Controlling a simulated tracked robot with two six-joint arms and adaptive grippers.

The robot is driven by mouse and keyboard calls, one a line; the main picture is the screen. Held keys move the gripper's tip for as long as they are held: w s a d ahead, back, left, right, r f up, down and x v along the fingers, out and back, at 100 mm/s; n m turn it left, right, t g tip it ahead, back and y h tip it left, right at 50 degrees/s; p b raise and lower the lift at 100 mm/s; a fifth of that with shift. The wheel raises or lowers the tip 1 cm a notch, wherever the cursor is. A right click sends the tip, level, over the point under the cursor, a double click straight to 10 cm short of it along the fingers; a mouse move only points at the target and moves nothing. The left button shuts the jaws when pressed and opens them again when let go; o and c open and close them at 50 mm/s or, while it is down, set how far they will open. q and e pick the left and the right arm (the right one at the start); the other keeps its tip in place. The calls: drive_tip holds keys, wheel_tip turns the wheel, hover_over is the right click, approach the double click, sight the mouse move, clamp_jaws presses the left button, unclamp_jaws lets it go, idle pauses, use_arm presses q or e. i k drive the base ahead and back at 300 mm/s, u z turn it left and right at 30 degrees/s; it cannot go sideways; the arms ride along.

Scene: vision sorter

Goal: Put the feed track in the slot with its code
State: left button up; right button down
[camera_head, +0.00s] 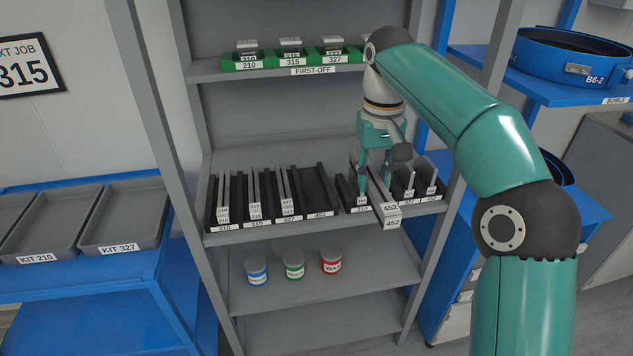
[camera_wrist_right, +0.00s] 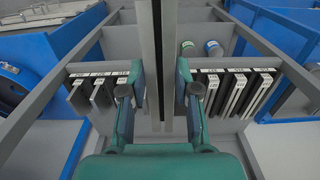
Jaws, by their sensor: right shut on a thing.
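The feed track (camera_head: 391,212) is a long grey bar with 452 labels on its near end. My right gripper (camera_head: 375,182) is shut on it at the shelf, in front of the right-hand rack. In the right wrist view the track (camera_wrist_right: 158,45) runs lengthwise between the two fingers (camera_wrist_right: 158,100). The black left-hand rack (camera_head: 268,220) has slots labelled 210, 315, 327 and 452. Tracks stand in its 210, 315 and 327 slots; its 452 slot (camera_head: 318,190) looks empty. The track and gripper hide part of the right-hand rack (camera_head: 432,200). My left gripper is out of view.
Green first-off trays (camera_head: 266,64) sit on the shelf above. Three cans, blue (camera_head: 256,270), green (camera_head: 293,268) and red (camera_head: 331,262), stand on the shelf below. Grey uprights (camera_head: 185,150) flank the shelves. Grey kit trays (camera_head: 124,220) are at the left.

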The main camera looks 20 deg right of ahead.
sight(313, 188)
drive_tip(key=i, duration=0.9)
drive_tip(key=u, duration=0.05)
